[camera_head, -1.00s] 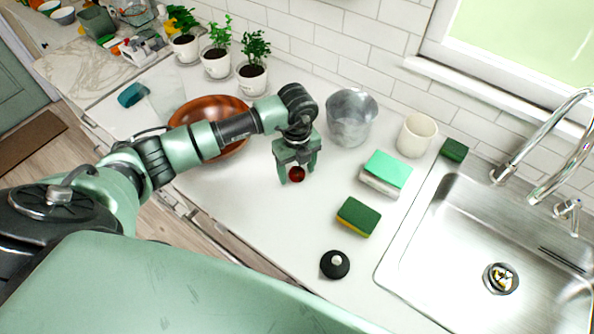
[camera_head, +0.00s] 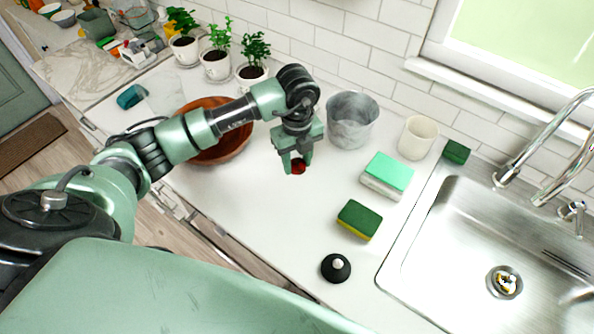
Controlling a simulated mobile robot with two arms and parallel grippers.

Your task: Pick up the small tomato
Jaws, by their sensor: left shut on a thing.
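The small tomato (camera_head: 298,167) is a small red round thing between the fingers of my left gripper (camera_head: 297,165). The gripper is shut on it, and the fingers hide part of it. The gripper points down over the white counter, to the right of the brown bowl and in front of the grey metal pot. It appears to be held above the counter. My right gripper is not in view.
A brown bowl (camera_head: 228,151) lies behind my left arm. A grey pot (camera_head: 351,119), white cup (camera_head: 416,137), sponges (camera_head: 359,218) and a black knob-like lid (camera_head: 336,267) stand on the counter (camera_head: 270,215). The sink (camera_head: 460,240) is at the right.

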